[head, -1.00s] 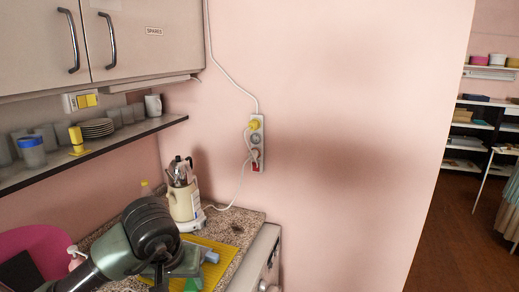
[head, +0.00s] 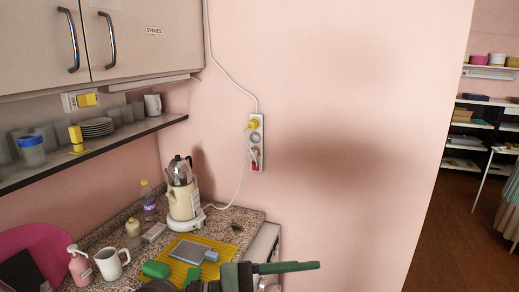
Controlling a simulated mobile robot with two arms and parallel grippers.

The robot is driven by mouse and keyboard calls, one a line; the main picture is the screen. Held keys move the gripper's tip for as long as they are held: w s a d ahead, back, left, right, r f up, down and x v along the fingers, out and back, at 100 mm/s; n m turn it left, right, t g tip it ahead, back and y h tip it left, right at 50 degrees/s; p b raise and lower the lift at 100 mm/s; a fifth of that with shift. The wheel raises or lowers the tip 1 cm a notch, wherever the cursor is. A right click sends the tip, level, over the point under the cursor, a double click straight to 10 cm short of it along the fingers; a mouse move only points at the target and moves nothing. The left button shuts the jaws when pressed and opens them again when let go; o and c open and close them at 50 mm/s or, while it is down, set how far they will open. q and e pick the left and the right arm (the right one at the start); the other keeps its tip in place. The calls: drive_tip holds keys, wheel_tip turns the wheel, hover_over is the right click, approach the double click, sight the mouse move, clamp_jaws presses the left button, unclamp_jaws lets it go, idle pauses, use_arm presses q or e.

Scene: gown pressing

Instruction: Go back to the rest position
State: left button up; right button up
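A dark grey-green part of my arm, which I take to be the left, crosses the bottom edge in front of the counter. Its end, where my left gripper (head: 290,267) seems to be, points right past the counter corner. It looks slim and is seen from the side, so I cannot tell whether it is open or shut. I see nothing held in it. The rest of this arm is cut off by the bottom edge. My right gripper is not in view.
The speckled counter (head: 222,222) holds a cream kettle (head: 182,200), a white mug (head: 111,262), a pink pump bottle (head: 79,266), a yellow mat (head: 183,271) and a green sponge (head: 156,269). A shelf (head: 120,138) and cabinet (head: 150,50) hang above. Wooden floor (head: 450,235) shows at right.

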use_arm(q)
drive_tip(key=w+a+r+n+t+y, duration=0.25)
drive_tip(key=a+n+t, duration=0.55)
drive_tip(key=n, duration=0.6)
drive_tip(key=w+a+r+n+t+y, duration=0.2)
drive_tip(key=w+a+r+n+t, duration=0.25)
drive_tip(key=n+t, duration=0.85)
drive_tip(key=a+f+n+g+y, duration=0.3)
drive_tip(key=a+f+n+y, duration=0.4)
drive_tip(key=f+n, duration=0.4)
drive_tip(key=a+f+n+g+y, duration=0.3)
drive_tip(key=a+f+n+y, duration=0.55)
drive_tip(key=n, duration=0.45)
drive_tip(key=s+f+n+g+h, duration=0.2)
drive_tip(key=s+f+n+g, duration=0.9)
drive_tip(key=s+f, duration=1)
wheel_tip(320, 180, down, 30)
drive_tip(key=s+m+g+b, duration=0.2)
drive_tip(key=g+b, duration=0.2)
drive_tip(key=b, duration=0.1)
drive_tip(key=s+a+f+b, duration=0.1)
drive_tip(key=s+f+b, duration=0.1)
drive_tip(key=s+f, duration=0.6)
drive_tip(key=s+a+f+g+b, duration=0.1)
drive_tip(key=s+f+b, duration=0.2)
drive_tip(key=s+f, duration=0.6)
wheel_tip(320, 180, down, 5)
drive_tip(key=shift+s+a+f, duration=0.2)
